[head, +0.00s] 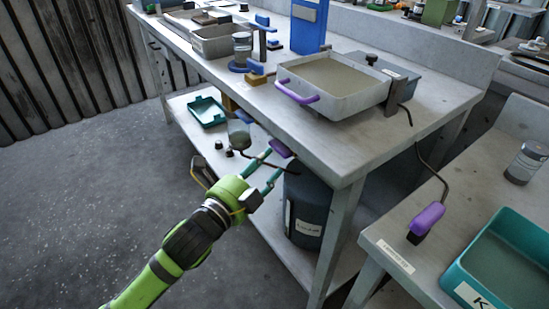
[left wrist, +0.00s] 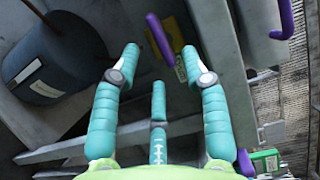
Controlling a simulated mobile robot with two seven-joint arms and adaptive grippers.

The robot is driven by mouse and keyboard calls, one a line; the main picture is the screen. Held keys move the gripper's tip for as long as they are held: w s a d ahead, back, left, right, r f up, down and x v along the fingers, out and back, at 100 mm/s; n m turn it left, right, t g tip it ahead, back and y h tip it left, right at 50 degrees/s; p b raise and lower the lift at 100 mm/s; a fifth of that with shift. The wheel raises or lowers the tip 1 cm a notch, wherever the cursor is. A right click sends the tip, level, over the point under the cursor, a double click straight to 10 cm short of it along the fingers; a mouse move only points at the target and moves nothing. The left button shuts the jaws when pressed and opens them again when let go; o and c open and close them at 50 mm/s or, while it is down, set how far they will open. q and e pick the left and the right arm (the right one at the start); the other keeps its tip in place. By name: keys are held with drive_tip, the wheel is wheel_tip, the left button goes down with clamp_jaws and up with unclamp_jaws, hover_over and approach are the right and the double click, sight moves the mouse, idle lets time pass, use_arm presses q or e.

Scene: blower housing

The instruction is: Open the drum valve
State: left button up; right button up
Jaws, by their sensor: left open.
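The dark drum (head: 308,205) with a white label stands on the lower shelf under the workbench, at its near end. It also shows at the upper left in the left wrist view (left wrist: 55,60). A short purple handle (head: 282,148) sits just above and left of the drum. In the left wrist view a purple bar (left wrist: 158,38) lies beyond and between the fingertips; I cannot tell if it is touched or how it joins the drum. My left gripper (head: 272,164) is open and empty, reaching in beside the drum. My right gripper is out of view.
The workbench edge (head: 262,118) overhangs the gripper. A tray (head: 333,88) with a purple handle (head: 297,91) stands on top. The floor (head: 90,200) at left is clear.

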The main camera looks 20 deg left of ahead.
sight(281, 148)
use_arm(q)
drive_tip(key=shift+x, duration=2.25)
clamp_jaws()
